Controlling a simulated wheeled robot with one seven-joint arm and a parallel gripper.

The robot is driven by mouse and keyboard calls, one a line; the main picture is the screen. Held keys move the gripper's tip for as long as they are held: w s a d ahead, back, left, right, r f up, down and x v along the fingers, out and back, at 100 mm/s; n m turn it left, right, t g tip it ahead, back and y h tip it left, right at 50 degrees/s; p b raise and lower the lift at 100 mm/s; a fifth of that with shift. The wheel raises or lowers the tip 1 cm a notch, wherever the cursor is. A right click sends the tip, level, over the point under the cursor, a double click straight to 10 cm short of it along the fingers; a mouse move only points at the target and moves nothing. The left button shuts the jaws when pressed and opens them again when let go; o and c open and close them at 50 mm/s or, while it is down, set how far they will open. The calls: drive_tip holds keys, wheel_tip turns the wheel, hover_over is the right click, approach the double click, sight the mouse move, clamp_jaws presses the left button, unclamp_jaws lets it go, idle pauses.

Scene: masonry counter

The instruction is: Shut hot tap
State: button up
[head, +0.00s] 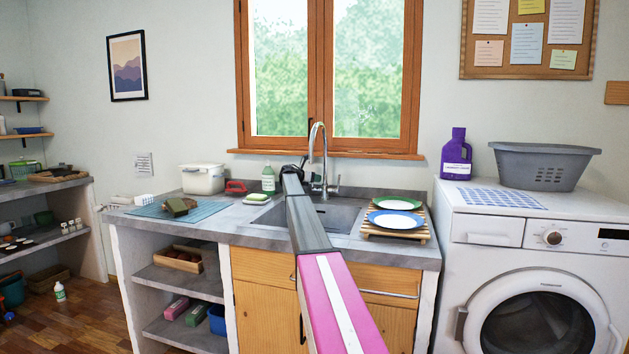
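A chrome tap (324,145) with a tall arched spout stands behind the sink, below the window. One small lever (335,185) shows on the right side of its base. My arm reaches from the lower middle of the head view across the counter, over the sink (342,216). My dark gripper (301,163) is at the left side of the tap's base, close to it. Whatever handle is on that left side is hidden behind the gripper. Contact cannot be made out, and the fingers are too small to tell open from shut. No water stream is clearly visible.
A green-labelled bottle (268,179) stands just left of my gripper, with a red item (236,186) and a white tub (203,179) beyond. A sponge (257,197) lies at the sink's left. Plates (396,219) on a wooden rack stand right of the sink.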

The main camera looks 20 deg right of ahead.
drive_tip(key=v, duration=1)
drive_tip(key=shift+a, duration=0.35)
drive_tip(key=shift+s+r, duration=0.1)
